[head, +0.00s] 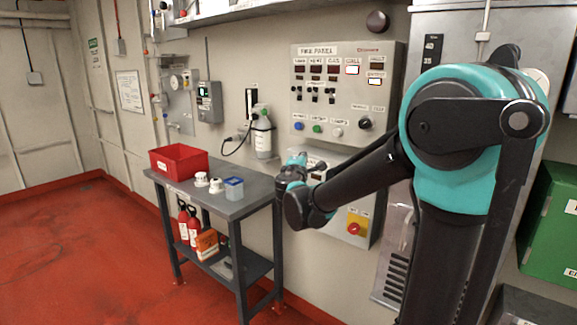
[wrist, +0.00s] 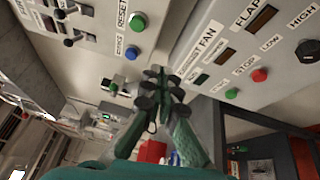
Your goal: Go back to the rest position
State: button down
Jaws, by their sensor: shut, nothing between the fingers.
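My gripper shows in the wrist view (wrist: 158,78) with its two fingers drawn together at the tips and nothing between them. In the head view my gripper (head: 295,162) is small and partly hidden by my own wrist, so its fingertips are hard to make out there. My arm reaches from the right toward the middle of the head view, bent at the elbow. The gripper is in front of the wall panels, above the right end of the grey table (head: 252,203), and appears clear of both.
A control panel (head: 343,88) with buttons and displays hangs behind my arm. A lower panel has a red button (head: 353,228). The table bears a red bin (head: 179,160), white fittings (head: 202,180) and a blue container (head: 234,188). A green box (head: 550,220) stands right. The left floor is clear.

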jog(key=s+d+f+m+g+h, duration=0.2)
jog(key=s+d+f+m+g, duration=0.7)
jog(key=s+d+f, duration=0.65)
jog(key=s+a+f+m+g+y, duration=0.1)
jog(key=s+f+m+g+y, duration=0.3)
jog(key=s+f+m, duration=0.4)
jog(key=s+f+y, duration=0.1)
jog(key=s+f, duration=0.6)
jog(key=s, duration=0.3)
jog(key=shift+s+a+f+g+y, duration=0.15)
jog(key=shift+a+f+g+y, duration=0.15)
jog(key=shift+y, duration=0.1)
